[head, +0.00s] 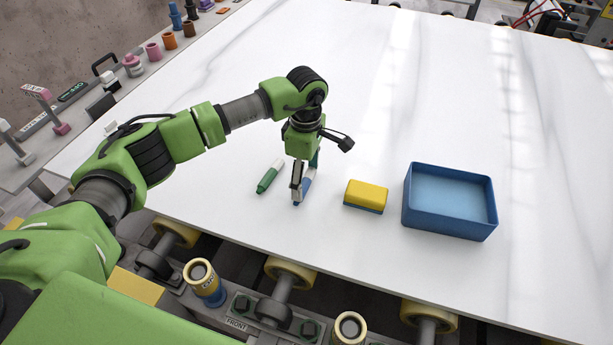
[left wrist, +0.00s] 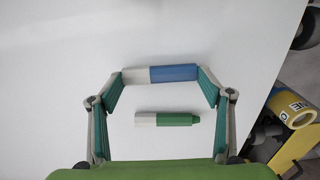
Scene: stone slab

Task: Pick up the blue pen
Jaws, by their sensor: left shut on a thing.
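The blue pen (left wrist: 174,74), blue with a white part, lies between the fingertips of my left gripper (head: 300,186) in the left wrist view. The fingers are closed on its two ends. In the head view the pen (head: 308,182) is partly hidden behind the gripper, at or just above the white slab. A green and white pen (head: 269,176) lies on the slab just left of the gripper; in the left wrist view this green pen (left wrist: 168,119) lies between the blue pen and my gripper's base, untouched. My right gripper is not in view.
A yellow and blue block (head: 366,195) sits right of the gripper. Further right stands an open, empty blue tray (head: 450,229). The white slab (head: 420,90) is clear behind them. Rollers (head: 290,272) line its front edge, and several small items stand along the left side.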

